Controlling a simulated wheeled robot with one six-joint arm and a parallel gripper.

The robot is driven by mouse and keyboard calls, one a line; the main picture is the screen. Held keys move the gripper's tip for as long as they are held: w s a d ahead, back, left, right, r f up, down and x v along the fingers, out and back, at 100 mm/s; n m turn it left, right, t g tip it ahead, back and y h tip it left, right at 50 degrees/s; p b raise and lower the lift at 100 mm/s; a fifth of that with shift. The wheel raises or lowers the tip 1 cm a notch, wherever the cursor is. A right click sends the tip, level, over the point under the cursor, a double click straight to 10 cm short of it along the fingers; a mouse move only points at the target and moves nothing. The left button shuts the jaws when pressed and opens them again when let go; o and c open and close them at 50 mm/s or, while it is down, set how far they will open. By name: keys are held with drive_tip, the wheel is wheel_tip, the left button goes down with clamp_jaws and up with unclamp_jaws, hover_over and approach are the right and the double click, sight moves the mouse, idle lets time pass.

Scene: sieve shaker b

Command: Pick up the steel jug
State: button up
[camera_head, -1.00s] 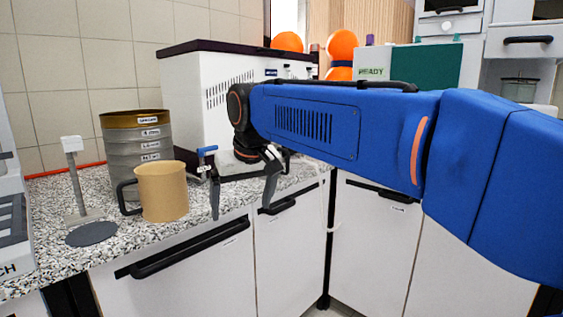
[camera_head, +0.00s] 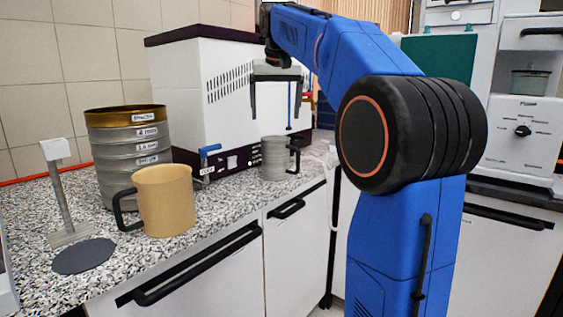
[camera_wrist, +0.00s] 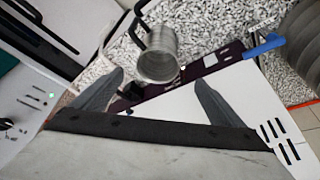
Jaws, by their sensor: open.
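The steel jug (camera_head: 275,160) is a grey ribbed cylinder with a black handle on its right side. It stands upright on the speckled counter in front of the white machine. In the wrist view the jug (camera_wrist: 157,58) shows from above, its open mouth visible, beyond the fingertips. My gripper (camera_head: 271,118) is open and empty, fingers pointing down, above the jug and apart from it. In the wrist view my gripper (camera_wrist: 160,78) has its fingers wide apart.
A tan jug (camera_head: 166,203) with a black handle stands left of the steel jug. A sieve stack (camera_head: 130,160) is behind it. The white machine (camera_head: 200,95) rises behind. A grey disc (camera_head: 84,256) lies at front left.

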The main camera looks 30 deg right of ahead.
sight(275, 153)
drive_tip(key=x, duration=1.1)
drive_tip(key=shift+f, duration=0.35)
drive_tip(key=shift+x, duration=2.65)
drive_tip(key=shift+s+d, duration=0.1)
drive_tip(key=shift+s, duration=0.05)
drive_tip(key=shift+c, duration=0.7)
drive_tip(key=c, duration=1.1)
drive_tip(key=shift+c, duration=0.2)
